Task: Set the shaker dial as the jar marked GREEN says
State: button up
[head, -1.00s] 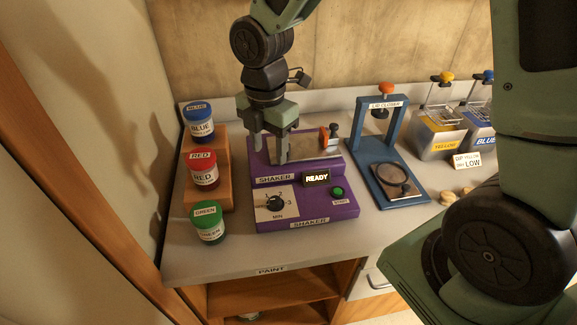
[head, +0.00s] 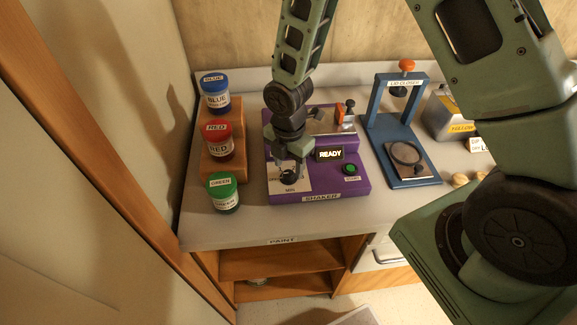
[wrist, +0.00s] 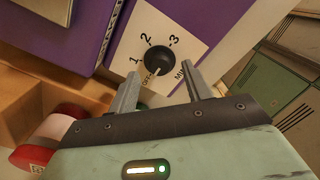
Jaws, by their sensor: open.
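The purple shaker (head: 318,188) stands on the counter with its display reading READY and a green button (head: 350,169) at its right. Its black dial (wrist: 160,60) sits on a white plate marked 1, 2, 3 and MIN. The dial's pale mark points toward the lower left, near OFF, as far as the wrist view shows. My gripper (wrist: 158,92) is open and empty, its fingers just short of the dial in the picture; contact is not clear. The green jar (head: 223,192) stands left of the shaker; its GREEN label shows, but smaller print is unreadable.
The blue jar (head: 214,92) and red jar (head: 218,140) stand on a wooden step (head: 238,150) behind the green one. The blue lid closer (head: 408,150) is right of the shaker. Bare counter lies in front.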

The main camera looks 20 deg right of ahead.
aim_at(288, 175)
jog(key=shift+f, duration=1.15)
jog(key=c, duration=1)
jog(key=shift+o, duration=0.2)
